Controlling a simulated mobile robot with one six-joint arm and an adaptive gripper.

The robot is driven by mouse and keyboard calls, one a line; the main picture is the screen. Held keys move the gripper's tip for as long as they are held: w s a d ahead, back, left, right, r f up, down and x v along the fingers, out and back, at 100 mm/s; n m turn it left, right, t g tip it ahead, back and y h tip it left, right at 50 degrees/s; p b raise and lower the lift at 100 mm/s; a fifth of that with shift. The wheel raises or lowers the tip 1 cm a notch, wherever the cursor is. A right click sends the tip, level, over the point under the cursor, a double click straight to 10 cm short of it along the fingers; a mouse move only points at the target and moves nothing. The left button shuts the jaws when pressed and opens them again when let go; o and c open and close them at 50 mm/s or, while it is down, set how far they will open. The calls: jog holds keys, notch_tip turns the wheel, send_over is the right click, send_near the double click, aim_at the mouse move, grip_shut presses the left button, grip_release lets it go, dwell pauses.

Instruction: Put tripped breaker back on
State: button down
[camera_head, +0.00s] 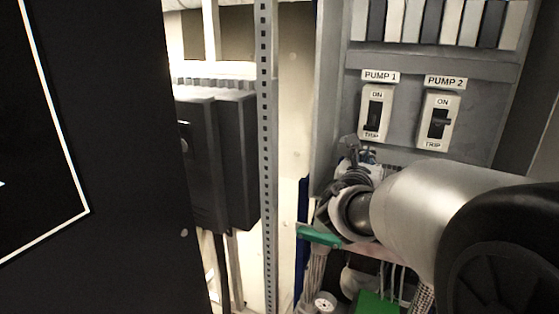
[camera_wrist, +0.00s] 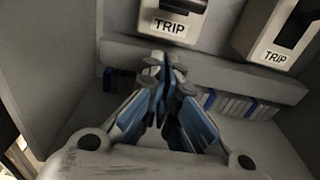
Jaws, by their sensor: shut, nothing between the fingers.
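The PUMP 1 breaker (camera_head: 376,112) and PUMP 2 breaker (camera_head: 438,121) are pale plates with dark toggles on the grey panel, marked ON above and TRIP below. The PUMP 1 toggle looks low, near its TRIP label; the PUMP 2 toggle sits around mid-slot. In the wrist view the lower ends of the PUMP 1 breaker (camera_wrist: 171,28) and PUMP 2 breaker (camera_wrist: 276,55) show, their tops cut off. My gripper (camera_head: 352,148) is shut and empty, below and slightly left of PUMP 1. Its fingertips (camera_wrist: 164,66) appear just under that plate, apart from the toggle.
A row of light and dark modules (camera_head: 440,20) lies above the breakers. A perforated metal upright (camera_head: 265,150) and a dark box (camera_head: 220,150) stand to the left. A grey ledge (camera_wrist: 115,55) runs under the breakers, with blue and white terminals (camera_wrist: 235,105) beyond it.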

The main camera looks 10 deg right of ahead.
aim_at(372, 124)
jog(key=r, duration=0.1)
jog(key=r+p, duration=0.1)
jog(key=s+r, duration=0.1)
jog(key=r, duration=0.1)
jog(key=shift+a, duration=0.35)
jog(key=shift+s, duration=0.2)
jog(key=shift+r+p, duration=0.2)
jog(key=shift+p, duration=0.55)
